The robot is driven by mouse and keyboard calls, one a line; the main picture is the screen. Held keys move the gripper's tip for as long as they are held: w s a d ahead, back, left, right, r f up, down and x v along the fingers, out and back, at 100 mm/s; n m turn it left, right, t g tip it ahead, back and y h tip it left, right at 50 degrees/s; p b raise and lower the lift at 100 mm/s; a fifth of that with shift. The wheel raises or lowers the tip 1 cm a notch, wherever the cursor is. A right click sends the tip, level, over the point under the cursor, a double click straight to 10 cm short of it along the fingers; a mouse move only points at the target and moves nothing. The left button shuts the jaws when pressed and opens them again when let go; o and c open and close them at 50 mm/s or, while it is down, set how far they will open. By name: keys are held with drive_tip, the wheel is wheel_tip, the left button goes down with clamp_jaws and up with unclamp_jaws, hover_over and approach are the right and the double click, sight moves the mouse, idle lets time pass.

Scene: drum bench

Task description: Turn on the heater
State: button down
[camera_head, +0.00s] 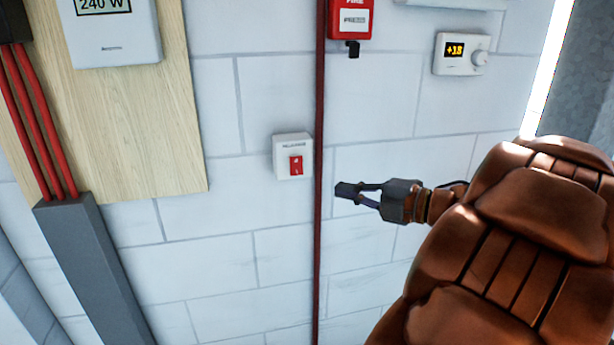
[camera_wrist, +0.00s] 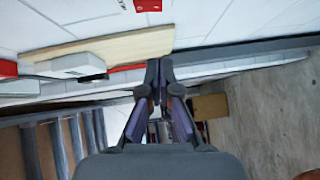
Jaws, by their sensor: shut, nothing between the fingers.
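A white switch box (camera_head: 293,156) with a red rocker switch (camera_head: 296,165) is on the white wall in the head view; its small label is too blurred to read. A white thermostat (camera_head: 461,54) with a lit "+18"-like display and a round knob (camera_head: 480,59) is on the wall at the upper right. No heater body can be made out for certain. My gripper (camera_head: 350,190) is shut and empty, to the right of and slightly below the switch box, apart from it. Its closed fingertips also show in the wrist view (camera_wrist: 159,72), touching nothing visible.
A dark red vertical pipe (camera_head: 319,250) runs between the switch box and my gripper. A red box (camera_head: 351,18) hangs above. A wooden board (camera_head: 135,140) carries a white "240 W" meter (camera_head: 112,30) at the left, with red cables (camera_head: 35,120).

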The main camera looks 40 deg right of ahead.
drive_tip(key=p, duration=0.2)
approach(293, 175)
drive_tip(key=w+a, duration=0.2)
drive_tip(key=a, duration=0.2)
drive_tip(key=shift+w+d+f+p, duration=0.15)
drive_tip(key=shift+w+d, duration=0.25)
drive_tip(key=shift+w, duration=0.55)
drive_tip(key=shift+w+d+p, duration=0.25)
drive_tip(key=shift+w+d, duration=0.15)
drive_tip(key=shift+w, duration=0.5)
drive_tip(key=shift+f, duration=0.1)
